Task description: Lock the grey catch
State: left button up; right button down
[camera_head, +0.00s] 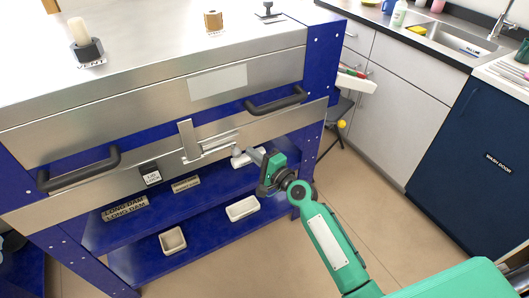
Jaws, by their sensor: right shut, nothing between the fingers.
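The grey catch (190,141) is on the front of the kiln (150,110), near the middle of the seam between the lid and the lower body. It has an upright flat plate and a horizontal bar (220,147) reaching to the right. My right gripper (237,156) is shut and empty, at the right end of the bar and just below it. I cannot tell whether it touches the bar. My left gripper is out of view.
Black handles (80,171) and (277,101) stick out from the kiln front on both sides of the catch. A blue shelf (215,222) below holds white trays (242,208). A small label plate (151,176) sits left of the catch. Open floor lies to the right.

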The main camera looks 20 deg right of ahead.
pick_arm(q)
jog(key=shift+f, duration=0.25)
pick_arm(e)
jog(key=shift+s+a, duration=0.1)
jog(key=shift+a, duration=0.25)
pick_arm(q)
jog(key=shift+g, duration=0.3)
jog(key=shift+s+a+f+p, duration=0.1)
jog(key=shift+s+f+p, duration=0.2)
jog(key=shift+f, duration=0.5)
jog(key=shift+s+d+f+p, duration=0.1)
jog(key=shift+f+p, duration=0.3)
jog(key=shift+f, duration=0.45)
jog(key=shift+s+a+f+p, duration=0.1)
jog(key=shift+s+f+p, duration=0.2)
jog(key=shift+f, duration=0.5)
pick_arm(e)
jog(key=s+a, duration=0.1)
jog(key=a, duration=0.5)
jog(key=shift+s, duration=0.2)
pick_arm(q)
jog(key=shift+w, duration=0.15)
